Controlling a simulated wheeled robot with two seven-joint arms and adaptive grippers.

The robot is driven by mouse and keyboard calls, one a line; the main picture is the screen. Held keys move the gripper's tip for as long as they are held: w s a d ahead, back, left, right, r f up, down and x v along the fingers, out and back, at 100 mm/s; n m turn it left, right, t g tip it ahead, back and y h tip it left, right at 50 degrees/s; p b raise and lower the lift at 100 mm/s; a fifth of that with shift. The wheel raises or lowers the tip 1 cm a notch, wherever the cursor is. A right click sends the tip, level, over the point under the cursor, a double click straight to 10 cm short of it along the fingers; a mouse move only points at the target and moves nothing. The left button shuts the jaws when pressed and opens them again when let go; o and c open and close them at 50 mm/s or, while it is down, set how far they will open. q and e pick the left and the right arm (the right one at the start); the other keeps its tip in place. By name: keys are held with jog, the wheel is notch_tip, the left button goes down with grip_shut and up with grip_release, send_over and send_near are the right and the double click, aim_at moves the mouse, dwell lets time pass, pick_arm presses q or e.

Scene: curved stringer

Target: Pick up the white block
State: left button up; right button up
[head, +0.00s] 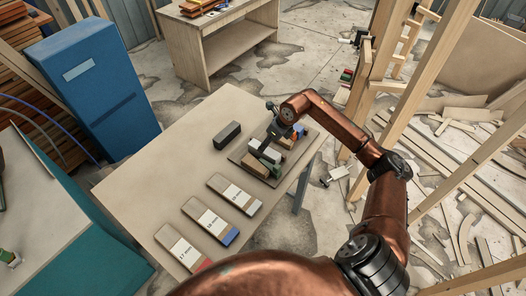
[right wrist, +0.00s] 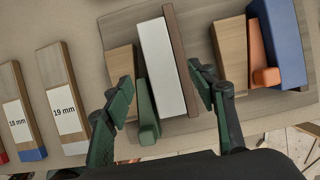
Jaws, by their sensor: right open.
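The white block (right wrist: 163,70) is a long, pale block standing among other blocks on a tray (right wrist: 203,125). In the right wrist view it lies between the two fingers of my right gripper (right wrist: 162,92), which is open. A thin dark brown strip (right wrist: 180,60) runs along the block's right side, and a green block (right wrist: 148,108) is close on its left. In the head view my right gripper (head: 270,130) is over the tray (head: 238,157), and the arm partly hides the blocks. Whether the fingers touch anything is unclear. My left gripper is not in view.
Wooden blocks (right wrist: 122,70) and (right wrist: 232,55), an orange block (right wrist: 262,55) and a blue block (right wrist: 278,42) crowd the tray. A dark grey block (head: 227,135) and labelled sample pieces (head: 235,194) lie on the table (head: 165,192). Wooden posts (head: 375,60) stand right.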

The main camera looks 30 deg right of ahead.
aim_at(266, 150)
jog(key=x, duration=0.4)
jog(key=shift+s+d+p, duration=0.15)
jog(key=shift+p, duration=0.2)
jog(key=shift+f, duration=0.55)
jog(key=c, duration=1.2)
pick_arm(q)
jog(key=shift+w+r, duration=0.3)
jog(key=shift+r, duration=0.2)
pick_arm(e)
jog(key=shift+c, duration=0.9)
